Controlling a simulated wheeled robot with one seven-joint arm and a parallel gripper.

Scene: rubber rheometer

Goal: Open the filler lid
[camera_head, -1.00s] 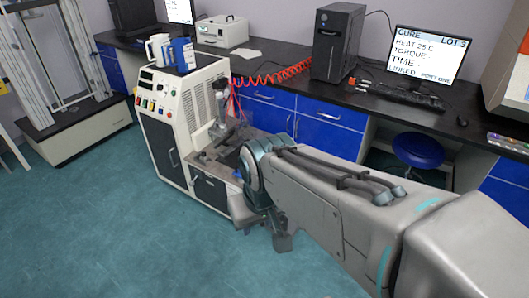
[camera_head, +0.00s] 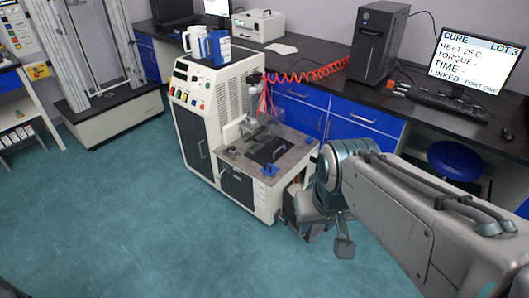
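The rheometer (camera_head: 203,113) is a cream cabinet with coloured buttons, vents and a lower work deck (camera_head: 291,159). I cannot make out which part is the filler lid. A small blue part (camera_head: 270,170) sits at the deck's front edge, and a dark plate (camera_head: 270,150) lies on the deck. A white jug (camera_head: 194,41) and a blue-and-white jug (camera_head: 217,48) stand on top of the cabinet. My gripper (camera_head: 344,247) hangs low over the floor, right of the rheometer and apart from the deck. Its fingers are small and partly hidden by my arm, so their opening is unclear.
Red coiled hose (camera_head: 310,75) runs from the rheometer along the bench. The black bench (camera_head: 330,83) holds a computer tower (camera_head: 378,45) and a monitor (camera_head: 478,62). A blue stool (camera_head: 455,158) stands under it. The floor (camera_head: 130,220) at front left is clear.

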